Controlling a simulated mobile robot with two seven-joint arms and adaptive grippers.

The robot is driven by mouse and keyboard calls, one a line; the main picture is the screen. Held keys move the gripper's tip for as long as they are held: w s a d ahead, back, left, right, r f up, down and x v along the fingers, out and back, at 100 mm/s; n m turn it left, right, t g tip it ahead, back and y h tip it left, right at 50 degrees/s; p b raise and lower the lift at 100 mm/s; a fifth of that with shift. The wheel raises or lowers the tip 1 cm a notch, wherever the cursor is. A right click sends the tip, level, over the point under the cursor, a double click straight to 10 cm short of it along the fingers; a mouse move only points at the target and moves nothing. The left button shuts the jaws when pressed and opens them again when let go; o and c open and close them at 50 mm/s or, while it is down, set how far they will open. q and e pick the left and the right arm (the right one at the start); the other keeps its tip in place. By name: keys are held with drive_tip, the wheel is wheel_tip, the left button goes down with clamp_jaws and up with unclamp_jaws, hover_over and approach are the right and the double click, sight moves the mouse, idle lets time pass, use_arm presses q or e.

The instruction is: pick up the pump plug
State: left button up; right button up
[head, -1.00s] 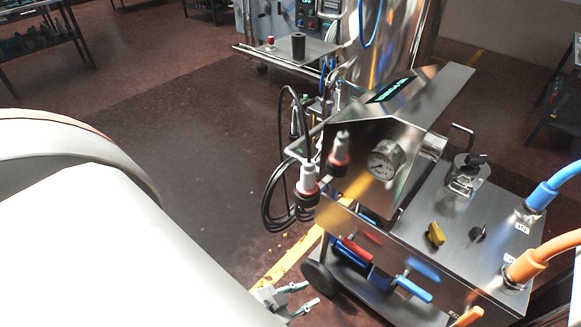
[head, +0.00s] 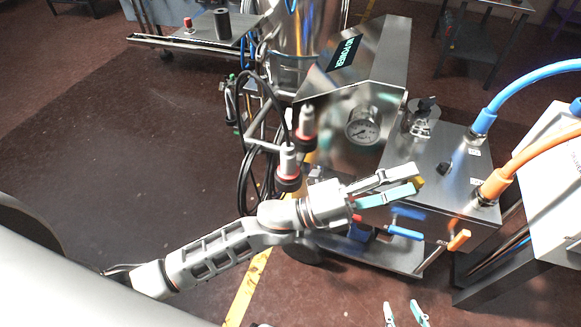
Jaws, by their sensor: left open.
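The pump plug (head: 288,163), pale grey with a red ring and a dark base, sits upright at a bracket on the near left side of the steel pump cabinet. A black cable is looped beside it. A similar plug shape on the polished panel behind appears to be its reflection. My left gripper (head: 411,178) reaches past the plug on its right and nearer side, over the cabinet's top. It is open, its fingers apart, with no plug between them. My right gripper (head: 404,314) shows only as two separated fingertips at the bottom edge, well away from the plug.
A pressure gauge (head: 363,127) faces forward. Blue and orange valve handles sit below. Floor at left is clear.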

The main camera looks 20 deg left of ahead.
sight(289, 144)
use_arm(q)
drive_tip(key=s+d+m+g+y, duration=0.15)
drive_tip(key=s+m+g, duration=0.25)
drive_tip(key=m+g, duration=0.45)
drive_tip(key=s+d+m+g+y, duration=0.1)
drive_tip(key=s+d+m+g, duration=0.3)
drive_tip(key=m, duration=0.7)
drive_tip(key=w+a+f+m+g+y, duration=0.2)
drive_tip(key=a+f+m+y, duration=0.5)
drive_tip(key=w+a+m+t+y, duration=0.1)
drive_tip(key=w+a+y, duration=0.2)
drive_tip(key=w+a, duration=0.2)
drive_tip(key=w+a+r+m+t+y, duration=0.1)
drive_tip(key=w+a+y, duration=0.3)
drive_tip(key=a, duration=0.7)
drive_tip(key=w+a+m+t+y, duration=0.2)
drive_tip(key=w+a+t+y, duration=0.1)
drive_tip(key=w+a, duration=0.4)
drive_tip(key=shift+w+a+r+m+y, duration=0.25)
drive_tip(key=shift+w+a+r+m, duration=0.1)
drive_tip(key=shift+w+a+r, duration=0.1)
wheel_tip(289, 144, down, 3)
drive_tip(key=shift+s+r, duration=0.1)
drive_tip(key=shift+r, duration=0.1)
drive_tip(key=f, duration=0.4)
drive_tip(key=shift+s+a+f, duration=0.1)
drive_tip(key=shift+s, duration=0.3)
drive_tip(key=shift+f, duration=0.4)
clamp_jaws()
